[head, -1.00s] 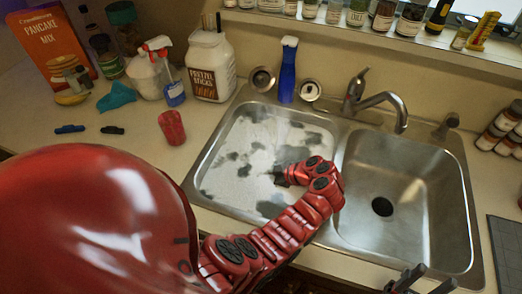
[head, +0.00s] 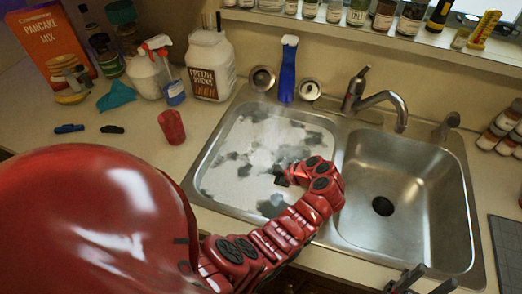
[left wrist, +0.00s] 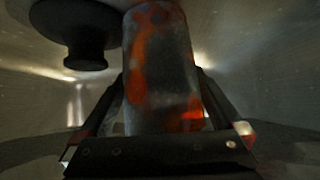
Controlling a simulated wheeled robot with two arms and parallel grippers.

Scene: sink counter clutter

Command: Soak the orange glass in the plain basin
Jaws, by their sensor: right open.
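My left arm reaches over the left basin (head: 212,187), which holds a white, foam-like layer with dark patches. Its gripper (head: 281,180) is mostly hidden by the arm. In the left wrist view, the orange glass (left wrist: 160,65), a cylinder with orange and grey patches, stands between the fingers of the left gripper (left wrist: 161,85). The fingers appear to touch it on both sides. The glass does not show in the head view. The plain basin (head: 415,165), bare steel with a dark drain, is on the right. My right gripper (head: 418,280) is open and empty at the bottom edge.
A faucet (head: 375,97) stands behind the divider. A blue-handled brush (head: 288,70) stands behind the left basin. A red cup (head: 172,127) stands on the counter to its left. A dark round object (left wrist: 80,30) shows near the glass. The plain basin is empty.

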